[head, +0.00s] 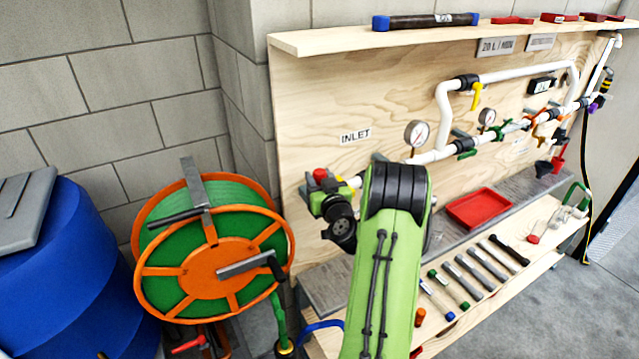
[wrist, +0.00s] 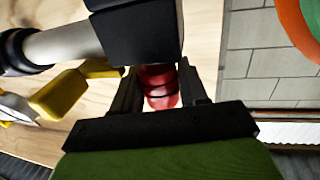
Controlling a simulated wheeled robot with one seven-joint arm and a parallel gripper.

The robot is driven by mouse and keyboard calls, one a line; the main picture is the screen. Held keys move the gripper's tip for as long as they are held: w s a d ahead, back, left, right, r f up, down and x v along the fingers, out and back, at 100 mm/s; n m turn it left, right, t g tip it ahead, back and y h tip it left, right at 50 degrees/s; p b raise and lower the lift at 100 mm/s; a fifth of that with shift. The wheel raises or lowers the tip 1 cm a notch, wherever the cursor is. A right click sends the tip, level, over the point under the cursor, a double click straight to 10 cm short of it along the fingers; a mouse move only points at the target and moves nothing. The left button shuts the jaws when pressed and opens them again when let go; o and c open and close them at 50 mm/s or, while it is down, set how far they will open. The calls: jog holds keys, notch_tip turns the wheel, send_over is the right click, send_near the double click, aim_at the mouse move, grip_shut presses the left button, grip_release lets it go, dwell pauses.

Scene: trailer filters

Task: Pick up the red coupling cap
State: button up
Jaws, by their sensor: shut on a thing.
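The red coupling cap (wrist: 160,86) is between the two black fingers of my gripper (wrist: 159,92) in the wrist view. The fingers are shut on its sides. A black collar (wrist: 138,32) on a white pipe (wrist: 62,44) is right beside the cap; I cannot tell whether they touch. In the head view the red cap (head: 320,175) shows small at the board's left end, below the INLET label. My gripper (head: 322,186) is partly seen there, with my arm bending in front of the pipe's inlet end.
A yellow valve handle (wrist: 58,95) is close to the left of my gripper. A hose reel (head: 205,280) and a blue barrel (head: 75,275) stand left. A red tray (head: 478,208) is on the grey shelf, with several tools below. Pipework with gauges (head: 417,133) runs right.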

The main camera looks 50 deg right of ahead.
notch_tip(320, 180, up, 18)
jog(key=p, duration=0.4)
